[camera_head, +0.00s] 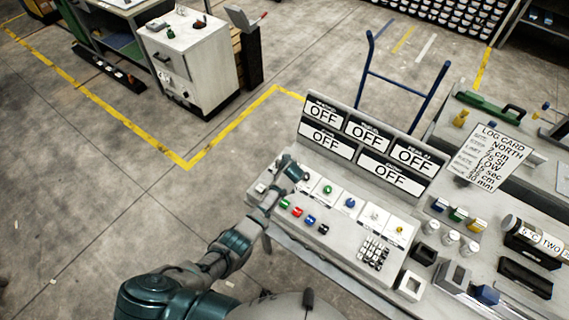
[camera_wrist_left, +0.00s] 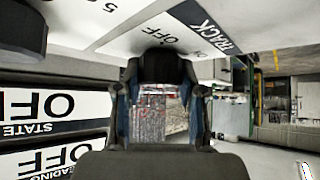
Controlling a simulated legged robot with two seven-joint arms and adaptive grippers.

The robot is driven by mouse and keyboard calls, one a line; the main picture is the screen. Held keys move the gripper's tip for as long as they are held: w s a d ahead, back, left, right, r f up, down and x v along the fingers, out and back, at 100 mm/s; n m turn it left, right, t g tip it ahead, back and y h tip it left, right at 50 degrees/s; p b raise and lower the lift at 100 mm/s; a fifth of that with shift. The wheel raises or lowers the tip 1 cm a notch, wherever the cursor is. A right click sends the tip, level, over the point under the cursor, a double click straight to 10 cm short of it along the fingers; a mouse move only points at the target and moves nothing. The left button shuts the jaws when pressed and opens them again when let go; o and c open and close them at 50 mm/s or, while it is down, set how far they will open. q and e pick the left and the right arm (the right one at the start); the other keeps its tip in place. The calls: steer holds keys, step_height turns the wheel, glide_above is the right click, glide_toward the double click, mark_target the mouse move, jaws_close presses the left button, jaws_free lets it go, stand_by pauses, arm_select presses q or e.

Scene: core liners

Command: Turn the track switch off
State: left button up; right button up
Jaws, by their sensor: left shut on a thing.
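The control console (camera_head: 340,235) shows in the head view, with a row of small knobs on pale plates. My left gripper (camera_head: 285,172) is at the left end of this row, in front of the display board. In the left wrist view, the TRACK label (camera_wrist_left: 216,36) and an OFF mark lie beside a dark switch knob (camera_wrist_left: 160,64). My left gripper (camera_wrist_left: 162,108) is shut on this knob, with a finger on either side. Its exact turn is hard to tell. The display board (camera_head: 372,150) shows OFF on all its panels. My right gripper is in neither view.
Green (camera_head: 327,189) and blue (camera_head: 350,202) knobs sit right of my gripper, with coloured switches (camera_head: 297,212) and a keypad (camera_head: 374,252) nearer. A log card (camera_head: 489,157) stands at right. A blue hand truck (camera_head: 400,78) is behind.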

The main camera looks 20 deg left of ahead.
arm_select(q)
steer(key=shift+w+r, duration=0.25)
steer(key=shift+r, duration=0.1)
steer(key=o, duration=0.9)
steer(key=shift+o, duration=1.2)
steer(key=shift+f, duration=0.25)
steer(key=shift+s, duration=0.1)
steer(key=v, duration=1.2)
steer(key=shift+d, duration=0.15)
steer(key=shift+f, duration=0.1)
